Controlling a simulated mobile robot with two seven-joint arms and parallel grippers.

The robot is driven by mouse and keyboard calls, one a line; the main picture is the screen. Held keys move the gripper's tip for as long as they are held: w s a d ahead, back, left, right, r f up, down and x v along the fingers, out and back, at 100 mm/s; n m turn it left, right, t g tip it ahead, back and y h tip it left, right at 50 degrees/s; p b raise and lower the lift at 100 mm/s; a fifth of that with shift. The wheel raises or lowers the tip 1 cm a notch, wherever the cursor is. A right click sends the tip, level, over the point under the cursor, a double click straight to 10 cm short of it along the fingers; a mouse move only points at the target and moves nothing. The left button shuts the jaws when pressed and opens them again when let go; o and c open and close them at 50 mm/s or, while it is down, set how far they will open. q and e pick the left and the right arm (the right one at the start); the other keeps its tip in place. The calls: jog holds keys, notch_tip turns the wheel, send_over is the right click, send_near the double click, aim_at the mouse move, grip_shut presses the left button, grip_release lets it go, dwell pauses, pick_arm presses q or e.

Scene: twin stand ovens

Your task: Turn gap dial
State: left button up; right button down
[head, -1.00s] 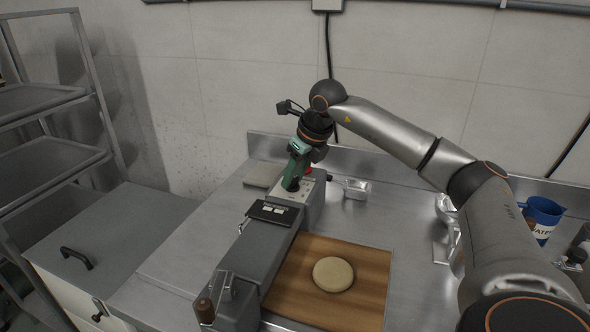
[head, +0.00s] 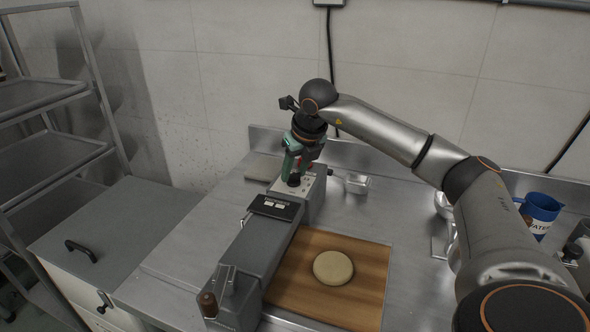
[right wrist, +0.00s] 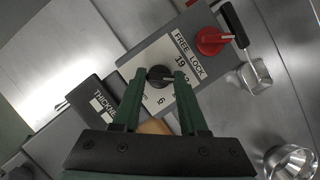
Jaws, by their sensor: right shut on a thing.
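The gap dial (right wrist: 159,77) is a small black knob on a pale scale plate marked with numbers, on top of the grey machine (head: 262,240). My right gripper (right wrist: 156,86) has its green fingers on either side of the dial and is shut on it. In the head view, my right gripper (head: 294,178) points down at the machine's far end and hides most of the dial. The words "FREE", "LOCK" and part of "THICKNESS" show in the right wrist view. My left gripper is not in view.
A red knob (right wrist: 213,41) sits close beside the dial. A round dough piece (head: 333,267) lies on the wooden board (head: 372,262). A small metal tin (head: 357,184) and a blue jug (head: 541,212) stand on the steel counter (head: 190,243). A rack (head: 60,150) stands at left.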

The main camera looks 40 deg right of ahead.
jog(key=shift+c, duration=2.2)
grip_release()
jog(key=shift+r, duration=0.1)
jog(key=p+v, duration=0.1)
jog(key=v, duration=1.1)
jog(key=shift+s, duration=0.2)
jog(key=shift+r, duration=0.1)
